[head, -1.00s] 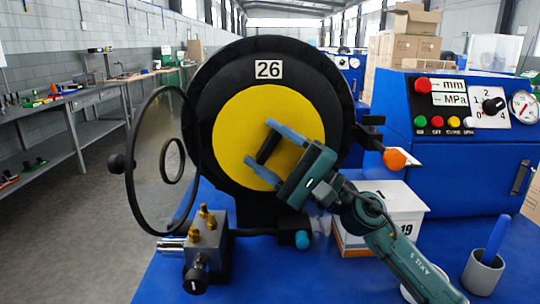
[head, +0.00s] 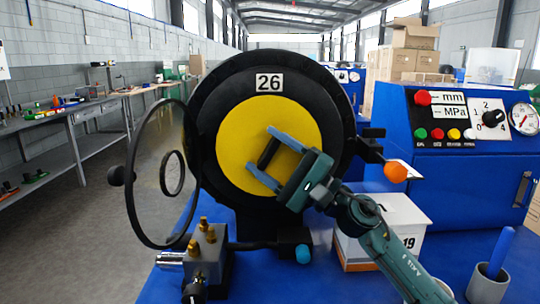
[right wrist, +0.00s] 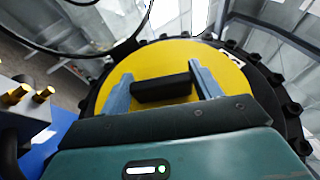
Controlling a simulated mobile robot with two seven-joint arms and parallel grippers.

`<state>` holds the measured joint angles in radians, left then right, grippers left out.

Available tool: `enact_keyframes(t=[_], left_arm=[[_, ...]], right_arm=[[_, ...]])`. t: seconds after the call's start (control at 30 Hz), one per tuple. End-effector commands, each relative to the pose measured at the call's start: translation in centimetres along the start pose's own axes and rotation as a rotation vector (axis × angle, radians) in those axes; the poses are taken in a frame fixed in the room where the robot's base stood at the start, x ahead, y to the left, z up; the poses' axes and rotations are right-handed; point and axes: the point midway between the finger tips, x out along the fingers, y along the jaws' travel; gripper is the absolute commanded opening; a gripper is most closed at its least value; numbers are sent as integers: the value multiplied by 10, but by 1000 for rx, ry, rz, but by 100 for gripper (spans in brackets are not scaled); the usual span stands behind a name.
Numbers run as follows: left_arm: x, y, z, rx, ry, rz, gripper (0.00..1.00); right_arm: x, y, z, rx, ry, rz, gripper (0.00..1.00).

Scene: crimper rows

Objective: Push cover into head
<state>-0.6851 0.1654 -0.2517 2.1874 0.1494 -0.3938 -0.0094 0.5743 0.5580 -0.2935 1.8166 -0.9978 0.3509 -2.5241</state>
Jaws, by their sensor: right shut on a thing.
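The round yellow cover (head: 239,130) sits within the black ring of the large crimper head (head: 204,125), which bears a "26" label. A black bar handle (head: 268,153) stands across the middle of the cover. My right gripper (head: 265,152) reaches in from the lower right, its two blue-grey fingers on either side of the handle, shut on it. In the right wrist view the handle (right wrist: 162,90) lies between the fingers, with the yellow cover (right wrist: 160,58) behind. How deep the cover sits in the head cannot be told. My left gripper is not in view.
A round clear door with a black rim (head: 128,190) stands open left of the head. A metal valve block (head: 208,250) is below it. An orange knob (head: 396,171) and a white box (head: 385,240) are to the right. A blue control cabinet (head: 450,165) stands behind.

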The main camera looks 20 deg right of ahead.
Motion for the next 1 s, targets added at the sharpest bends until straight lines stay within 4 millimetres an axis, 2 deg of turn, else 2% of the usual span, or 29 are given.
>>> enact_keyframes(t=[1.0], left_arm=[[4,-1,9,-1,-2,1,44]], right_arm=[[-2,0,0,-3,5,0,35]])
